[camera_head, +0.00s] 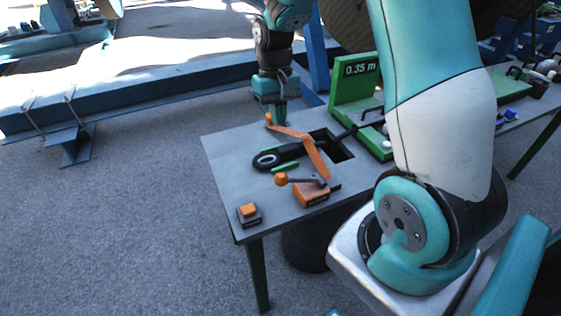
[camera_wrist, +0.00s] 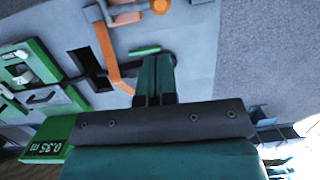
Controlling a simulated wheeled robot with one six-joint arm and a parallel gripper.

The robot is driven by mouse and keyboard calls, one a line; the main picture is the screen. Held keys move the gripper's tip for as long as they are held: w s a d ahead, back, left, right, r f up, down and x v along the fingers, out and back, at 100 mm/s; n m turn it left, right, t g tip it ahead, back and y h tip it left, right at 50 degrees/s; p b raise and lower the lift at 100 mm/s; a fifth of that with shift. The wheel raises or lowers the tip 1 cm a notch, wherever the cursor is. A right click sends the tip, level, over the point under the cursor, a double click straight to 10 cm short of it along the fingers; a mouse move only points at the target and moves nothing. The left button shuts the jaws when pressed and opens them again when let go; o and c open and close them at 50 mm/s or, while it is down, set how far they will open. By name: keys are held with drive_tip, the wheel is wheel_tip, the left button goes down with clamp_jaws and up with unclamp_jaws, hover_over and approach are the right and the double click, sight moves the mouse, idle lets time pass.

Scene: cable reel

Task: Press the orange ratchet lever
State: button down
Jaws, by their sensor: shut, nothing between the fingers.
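The long orange lever (camera_head: 290,132) lies bent over the near end of the grey table, with an orange knob (camera_head: 268,118) at its far end. My gripper (camera_head: 279,118) is shut and points down beside that knob; I cannot tell whether they touch. In the wrist view, my gripper's closed fingers (camera_wrist: 156,66) hide part of the table, and the lever's orange bar (camera_wrist: 105,45) runs left of them. A second, shorter lever with an orange ball knob (camera_head: 281,179) stands on an orange block (camera_head: 312,195).
An orange button (camera_head: 248,211) sits at the near corner. A green display (camera_head: 355,72) reads 0.35 m. The table's left edge (camera_head: 215,175) is clear.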

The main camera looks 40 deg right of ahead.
drive_tip(key=shift+f, duration=0.1)
drive_tip(key=f+p, duration=0.1)
drive_tip(key=f, duration=0.3)
drive_tip(key=s+a+f+p, duration=0.1)
drive_tip(key=f, duration=0.4)
drive_tip(key=s+f+p, duration=0.1)
drive_tip(key=f, duration=0.3)
drive_tip(key=shift+s+a+f, duration=0.15)
drive_tip(key=shift+s+f, duration=0.1)
drive_tip(key=shift+f, duration=0.05)
drive_tip(key=shift+f, duration=0.1)
drive_tip(key=a+f+h+b, duration=0.1)
drive_tip(key=f, duration=0.1)
drive_tip(key=a+f+h+b, duration=0.1)
drive_tip(key=f+b, duration=0.1)
drive_tip(key=w+a+f+g+h+b, duration=0.1)
drive_tip(key=f, duration=0.1)
drive_tip(key=shift+h+b, duration=0.3)
drive_tip(key=shift+s+a, duration=0.1)
drive_tip(key=shift+s, duration=0.05)
